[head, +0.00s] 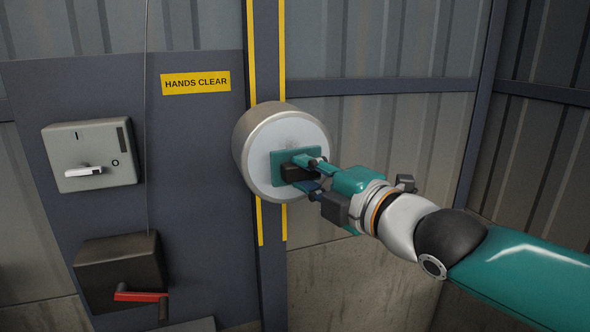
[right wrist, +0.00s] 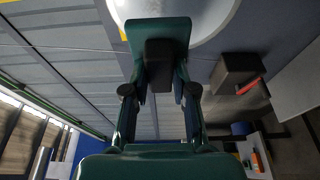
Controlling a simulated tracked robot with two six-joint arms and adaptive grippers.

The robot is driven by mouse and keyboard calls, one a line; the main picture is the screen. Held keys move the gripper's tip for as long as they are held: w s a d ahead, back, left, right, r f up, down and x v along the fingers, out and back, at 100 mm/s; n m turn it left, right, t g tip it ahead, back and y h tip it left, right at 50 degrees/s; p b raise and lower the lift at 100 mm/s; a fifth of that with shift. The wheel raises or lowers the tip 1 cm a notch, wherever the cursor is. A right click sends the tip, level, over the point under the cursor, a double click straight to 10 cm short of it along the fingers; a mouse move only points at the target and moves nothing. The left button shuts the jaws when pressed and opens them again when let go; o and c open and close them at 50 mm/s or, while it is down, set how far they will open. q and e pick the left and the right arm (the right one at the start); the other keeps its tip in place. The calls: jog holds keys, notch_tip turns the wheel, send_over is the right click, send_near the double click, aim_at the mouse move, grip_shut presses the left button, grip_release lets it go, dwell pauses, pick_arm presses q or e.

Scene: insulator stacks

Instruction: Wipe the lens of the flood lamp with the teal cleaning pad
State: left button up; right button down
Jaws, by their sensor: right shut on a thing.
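The flood lamp (head: 255,141) is a round grey housing on a dark post, with a pale lens (head: 290,130) facing the right. A faint grey smudge shows on the lens above the pad. The teal cleaning pad (head: 281,170) lies over the lens, a little below its middle, and looks to be against it. My right gripper (head: 303,172) is shut on the pad's black grip block. In the right wrist view the pad (right wrist: 143,32) and its block (right wrist: 159,66) sit between the fingers, with the lens (right wrist: 215,12) behind. My left gripper is not in view.
A grey switch box (head: 110,140) with a white lever and a dark box (head: 110,260) with a red crank handle (head: 140,296) are on the panel left of the lamp. A yellow sign (head: 195,83) reads HANDS CLEAR. A thin cable hangs down the panel. Free room lies right of the lamp.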

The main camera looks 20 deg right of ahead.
jog(key=shift+w+a+r+p, duration=0.1)
jog(key=shift+w+r+p, duration=0.2)
jog(key=shift+w, duration=0.3)
jog(key=shift+w+d+r+p, duration=0.15)
jog(key=shift+w+p, duration=0.25)
jog(key=shift+w, duration=0.25)
jog(key=shift+w+a+r+p, duration=0.15)
jog(key=shift+w+r+p, duration=0.15)
jog(key=shift+w, duration=0.3)
jog(key=shift+w+f+p, duration=0.15)
jog(key=shift+w+p, duration=0.2)
jog(key=shift+w, duration=0.55)
jog(key=shift+w+p, duration=0.35)
jog(key=shift+w, duration=0.6)
